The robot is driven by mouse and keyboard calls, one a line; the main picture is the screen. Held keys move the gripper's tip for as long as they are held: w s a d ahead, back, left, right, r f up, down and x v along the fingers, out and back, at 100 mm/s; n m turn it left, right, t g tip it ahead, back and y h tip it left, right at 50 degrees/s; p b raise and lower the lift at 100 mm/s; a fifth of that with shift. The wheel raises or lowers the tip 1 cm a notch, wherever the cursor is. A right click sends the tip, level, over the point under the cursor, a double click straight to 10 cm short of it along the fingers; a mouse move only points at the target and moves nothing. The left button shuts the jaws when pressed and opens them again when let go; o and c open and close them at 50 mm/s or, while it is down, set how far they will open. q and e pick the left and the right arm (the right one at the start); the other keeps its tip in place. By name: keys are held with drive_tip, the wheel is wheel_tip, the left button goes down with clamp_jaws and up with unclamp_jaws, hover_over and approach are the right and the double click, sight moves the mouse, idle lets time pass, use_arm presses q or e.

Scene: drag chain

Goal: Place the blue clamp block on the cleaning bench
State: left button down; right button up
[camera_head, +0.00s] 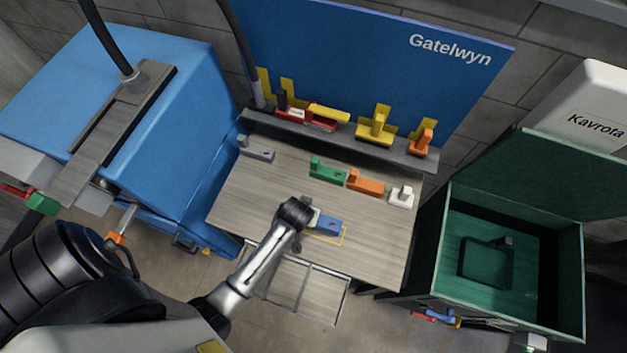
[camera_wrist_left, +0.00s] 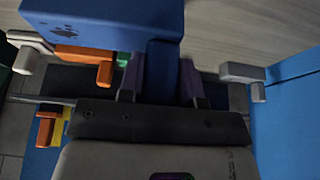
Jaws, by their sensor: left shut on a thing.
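The blue clamp block (camera_head: 327,225) is at the front middle of the wooden-topped bench (camera_head: 270,190), over a yellow outline (camera_head: 345,237). My left gripper (camera_head: 308,214) is shut on it. In the left wrist view the blue clamp block (camera_wrist_left: 95,18) fills the top, with its narrower part between the two dark fingers of my left gripper (camera_wrist_left: 158,82). Whether its underside touches the bench top cannot be told. The gripper and wrist hide its left end in the head view. My right gripper is not in view.
Grey (camera_head: 257,150), green (camera_head: 327,170), orange (camera_head: 365,184) and white (camera_head: 402,198) blocks stand along the bench's back. Behind them a shelf (camera_head: 340,140) holds several coloured blocks. A blue machine (camera_head: 185,100) is left; an open green bin (camera_head: 570,270) is right. The bench's left front is clear.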

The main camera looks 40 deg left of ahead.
use_arm(q)
drive_tip(key=shift+w+d+f, duration=0.1)
drive_tip(key=shift+d+f, duration=0.1)
drive_tip(key=shift+f, duration=2.85)
drive_tip(key=shift+f, duration=0.1)
drive_tip(key=c, duration=0.8)
unclamp_jaws()
drive_tip(key=s+d+r+m+h, duration=0.1)
drive_tip(key=s+r+m, duration=0.2)
drive_tip(key=s+r, duration=0.5)
drive_tip(key=s+d+r+m+h, duration=0.1)
drive_tip(key=s+r+m, duration=0.2)
drive_tip(key=s+r, duration=0.5)
wheel_tip(320, 180, up, 5)
drive_tip(key=shift+s+f+m+g, duration=0.1)
drive_tip(key=shift+s+m+g, duration=0.05)
drive_tip(key=shift+m+g, duration=0.15)
